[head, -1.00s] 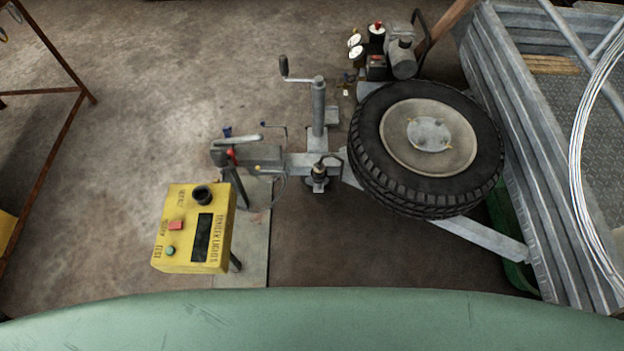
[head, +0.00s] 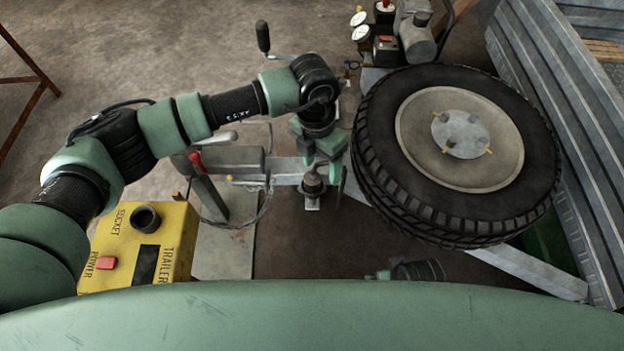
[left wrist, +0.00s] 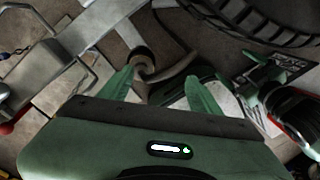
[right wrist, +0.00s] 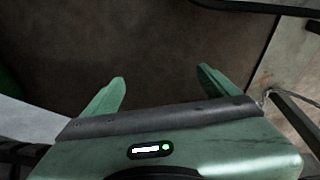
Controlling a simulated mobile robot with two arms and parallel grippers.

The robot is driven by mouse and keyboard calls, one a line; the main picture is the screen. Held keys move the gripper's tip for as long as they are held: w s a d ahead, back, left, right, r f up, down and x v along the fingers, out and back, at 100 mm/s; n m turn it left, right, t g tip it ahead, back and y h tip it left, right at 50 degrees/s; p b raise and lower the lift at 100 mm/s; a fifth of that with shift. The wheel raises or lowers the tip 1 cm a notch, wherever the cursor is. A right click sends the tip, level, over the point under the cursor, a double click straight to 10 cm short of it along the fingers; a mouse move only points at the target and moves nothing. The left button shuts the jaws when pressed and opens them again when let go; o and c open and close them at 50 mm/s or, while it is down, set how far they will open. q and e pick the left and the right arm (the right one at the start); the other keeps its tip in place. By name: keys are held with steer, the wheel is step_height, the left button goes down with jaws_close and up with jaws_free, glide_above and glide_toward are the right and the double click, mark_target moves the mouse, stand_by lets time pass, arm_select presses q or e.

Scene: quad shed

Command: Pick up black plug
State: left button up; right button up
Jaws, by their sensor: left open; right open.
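The black plug (head: 313,181) stands upright on the grey trailer drawbar, left of the spare wheel. In the left wrist view the plug (left wrist: 142,60) shows as a dark round end with a grey cable or stem curving off to the right. My left gripper (head: 323,165) is open just above and beside the plug. In the left wrist view its fingertips (left wrist: 160,76) are apart, with the plug ahead between them, nearer the left finger. My right gripper (right wrist: 162,75) is open and empty over dark floor. It shows partly in the head view (head: 377,275), low at centre.
The spare wheel (head: 458,150) stands close right of the left gripper. A red-handled lever (head: 197,165) and the yellow tester box (head: 150,240) are to the left. Gauges and a pump (head: 395,35) are behind. The trailer side (head: 560,130) bounds the right.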

mark_target(313, 172)
arm_select(q)
steer(key=shift+w+a+f+t+y, duration=0.1)
steer(key=shift+w+a+t+y, duration=0.25)
steer(key=shift+w+a, duration=0.3)
steer(key=shift+a+f, duration=0.2)
steer(key=shift+f, duration=0.15)
step_height(313, 172, down, 6)
steer(key=shift+s+a+r+b, duration=0.15)
steer(key=shift+r+b, duration=0.1)
steer(key=shift+b, duration=0.15)
steer(key=shift+f, duration=0.55)
jaws_close()
arm_select(e)
steer(key=r, duration=0.2)
steer(key=w+r, duration=0.1)
steer(key=r, duration=0.1)
arm_select(q)
steer(key=shift+r, duration=0.15)
steer(key=shift+r, duration=0.6)
step_height(313, 172, up, 19)
steer(key=p, duration=0.2)
steer(key=shift+f, duration=0.2)
arm_select(e)
step_height(313, 172, down, 8)
steer(key=s, duration=0.2)
steer(key=shift+r, duration=0.2)
